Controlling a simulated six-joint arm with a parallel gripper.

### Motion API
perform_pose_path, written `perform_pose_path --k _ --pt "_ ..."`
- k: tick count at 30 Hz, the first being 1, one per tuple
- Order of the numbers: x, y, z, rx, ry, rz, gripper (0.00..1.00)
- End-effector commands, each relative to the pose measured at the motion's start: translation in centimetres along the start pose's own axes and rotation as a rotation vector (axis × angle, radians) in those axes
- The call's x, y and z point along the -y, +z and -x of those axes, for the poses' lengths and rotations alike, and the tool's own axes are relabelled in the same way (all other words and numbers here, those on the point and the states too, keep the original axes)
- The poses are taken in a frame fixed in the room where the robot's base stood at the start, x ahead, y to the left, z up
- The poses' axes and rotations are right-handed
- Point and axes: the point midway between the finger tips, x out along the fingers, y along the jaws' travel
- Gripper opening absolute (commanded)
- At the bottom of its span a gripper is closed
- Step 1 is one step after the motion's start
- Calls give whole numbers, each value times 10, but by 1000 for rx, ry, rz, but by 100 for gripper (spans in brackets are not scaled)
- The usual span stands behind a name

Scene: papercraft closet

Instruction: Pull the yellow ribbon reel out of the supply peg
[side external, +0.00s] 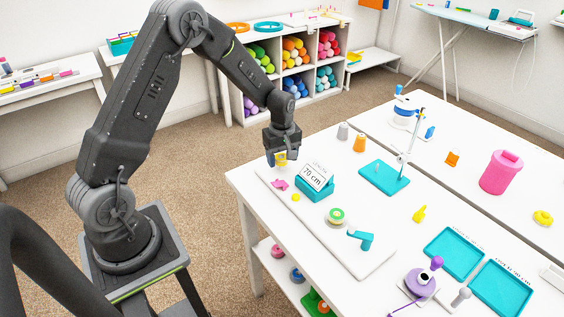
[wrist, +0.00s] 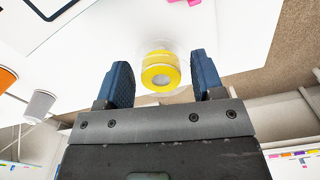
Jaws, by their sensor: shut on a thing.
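The yellow ribbon reel (wrist: 160,72) is between the two fingers of my gripper (wrist: 159,66) in the wrist view. It has a pale, clear flange and a grey centre. My gripper (side external: 279,157) is shut on it. In the side view the yellow reel (side external: 281,159) shows just under the jaws, at the table's near left corner, beside the teal "70 cm" length sign (side external: 315,179). I cannot make out the supply peg in either view, nor whether the reel is still on it.
On the white board lie a pink piece (side external: 279,184), a small yellow piece (side external: 296,197), a green reel (side external: 336,215) and a teal bracket (side external: 364,239). Grey (side external: 342,131) and orange (side external: 359,143) cylinders stand behind. A teal stand with a post (side external: 385,178) is to the right.

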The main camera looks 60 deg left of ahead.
Motion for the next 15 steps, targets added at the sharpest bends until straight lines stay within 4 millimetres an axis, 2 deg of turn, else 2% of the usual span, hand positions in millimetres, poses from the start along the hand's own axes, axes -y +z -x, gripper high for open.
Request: perform_pose_path --k 3,15 --pt "2 -2 23 -2 3 2 39" --pt "71 -53 71 -2 1 5 39"
